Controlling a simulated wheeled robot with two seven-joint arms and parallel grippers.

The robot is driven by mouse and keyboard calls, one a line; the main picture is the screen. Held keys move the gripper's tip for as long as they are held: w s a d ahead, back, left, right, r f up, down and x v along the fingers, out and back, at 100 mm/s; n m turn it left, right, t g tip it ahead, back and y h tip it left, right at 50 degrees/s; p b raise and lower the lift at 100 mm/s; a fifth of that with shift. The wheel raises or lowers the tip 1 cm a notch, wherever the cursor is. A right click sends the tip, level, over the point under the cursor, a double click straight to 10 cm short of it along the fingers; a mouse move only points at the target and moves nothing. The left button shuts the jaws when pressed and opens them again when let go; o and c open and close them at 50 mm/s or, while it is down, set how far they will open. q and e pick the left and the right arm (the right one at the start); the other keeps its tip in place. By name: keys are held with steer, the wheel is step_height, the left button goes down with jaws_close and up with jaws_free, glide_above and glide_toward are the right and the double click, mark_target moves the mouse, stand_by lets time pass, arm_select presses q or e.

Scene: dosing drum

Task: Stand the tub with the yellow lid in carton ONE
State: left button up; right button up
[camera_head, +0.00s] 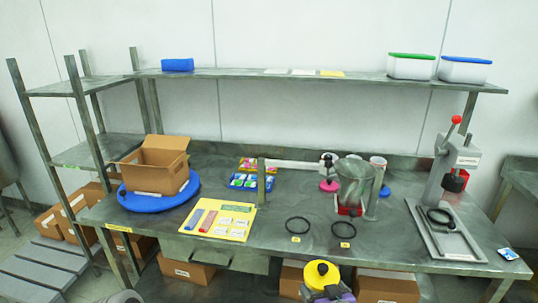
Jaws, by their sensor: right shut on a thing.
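The yellow lid (322,272) of a tub shows at the bottom centre, in front of the table's near edge. My right gripper (328,291) is at the lid, shut on the tub; the tub's body is mostly hidden or cut off by the frame's lower edge. An open, empty-looking brown carton (155,168) stands on a round blue turntable (178,199) at the left of the table. I cannot read a number on it, so I cannot tell whether it is carton ONE. The tub is well apart from it, to the right and nearer. My left gripper is not in view.
A yellow board (221,230) with coloured strips lies right of the turntable. Two black rings (298,226) lie mid-table. A clear drum (354,182) and a lever press (453,174) stand further right. White tubs (411,68) are on the shelf. Closed cartons (388,285) are below.

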steer(key=shift+w+d+f+m+h+p, duration=0.15)
steer(key=shift+w+d+f+p, duration=0.1)
steer(key=shift+w+f+p, duration=0.25)
steer(key=shift+w+d+f+m+h+p, duration=0.15)
steer(key=shift+w+d+f+p, duration=0.1)
steer(key=shift+f, duration=0.45)
steer(key=shift+m+h, duration=0.6)
steer(key=shift+h, duration=0.1)
steer(key=d+f+p, duration=0.1)
steer(key=s+d+f+p, duration=0.1)
steer(key=f, duration=0.1)
steer(key=shift+s+f+p, duration=0.2)
steer(key=shift+p, duration=0.2)
steer(key=shift+s+d+f, duration=0.15)
steer(key=shift+s+f, duration=0.1)
steer(key=shift+f, duration=0.05)
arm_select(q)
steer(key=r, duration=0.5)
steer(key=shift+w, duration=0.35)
arm_select(e)
steer(key=shift+f, duration=0.1)
